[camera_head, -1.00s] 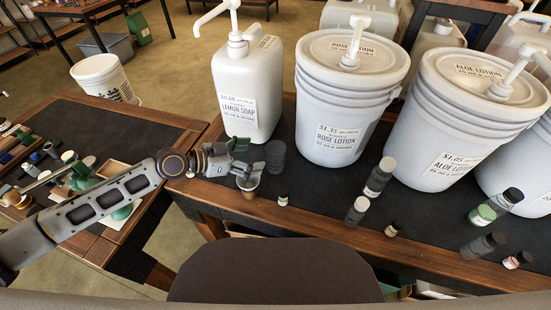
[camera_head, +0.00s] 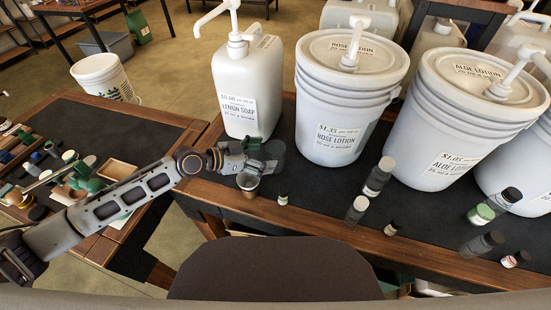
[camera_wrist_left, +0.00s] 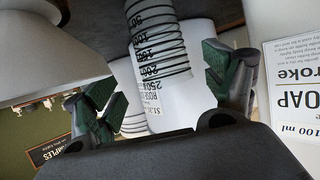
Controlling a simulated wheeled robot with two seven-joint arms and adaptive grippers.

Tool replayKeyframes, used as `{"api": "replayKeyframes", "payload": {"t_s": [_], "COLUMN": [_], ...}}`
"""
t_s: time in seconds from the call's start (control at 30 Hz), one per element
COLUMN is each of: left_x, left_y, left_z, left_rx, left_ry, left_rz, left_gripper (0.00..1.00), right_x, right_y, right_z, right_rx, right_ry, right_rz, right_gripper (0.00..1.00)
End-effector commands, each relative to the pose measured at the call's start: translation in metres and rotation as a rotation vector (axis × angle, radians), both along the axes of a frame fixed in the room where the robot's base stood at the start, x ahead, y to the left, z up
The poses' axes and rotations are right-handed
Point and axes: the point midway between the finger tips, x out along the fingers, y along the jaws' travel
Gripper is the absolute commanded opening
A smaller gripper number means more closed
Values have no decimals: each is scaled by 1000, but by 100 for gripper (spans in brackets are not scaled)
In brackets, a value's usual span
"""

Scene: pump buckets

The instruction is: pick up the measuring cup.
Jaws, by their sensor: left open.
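The measuring cup (camera_head: 279,150) is a dark, see-through cup on the black table mat, in front of the lemon soap jug. In the left wrist view the measuring cup (camera_wrist_left: 157,45) shows black rings and volume numbers. My left gripper (camera_head: 262,158) is at the cup's left side in the head view, low over the table. In the wrist view my left gripper (camera_wrist_left: 165,88) has its green-padded fingers spread, one on each side of the cup, with gaps visible. The cup's lower part is partly hidden by the gripper. My right gripper is not in view.
The lemon soap jug (camera_head: 245,90) is close behind, and the rose lotion bucket (camera_head: 340,110) is to the right. Several small bottles, such as a dark one (camera_head: 379,177), stand farther right.

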Motion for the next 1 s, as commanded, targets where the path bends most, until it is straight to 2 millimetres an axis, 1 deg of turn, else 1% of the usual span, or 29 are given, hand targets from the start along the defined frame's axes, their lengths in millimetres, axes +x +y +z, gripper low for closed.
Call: {"api": "replayKeyframes", "payload": {"t_s": [0.23, 0.57, 0.77, 1.0], "left_x": [5, 19, 24, 26], "left_y": [-6, -26, -37, -40], "left_z": [-2, -12, -18, -20], "left_rx": [-1, -2, -1, 0], "left_ry": [-1, -1, 0, 0], "left_rz": [1, 0, 0, 1], "left_gripper": [84, 84, 84, 84], "right_x": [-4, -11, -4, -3], "right_y": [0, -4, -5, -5], "right_z": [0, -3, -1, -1], "right_rx": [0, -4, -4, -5], "right_ry": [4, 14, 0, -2], "right_rz": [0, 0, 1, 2], "right_gripper": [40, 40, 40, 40]}}
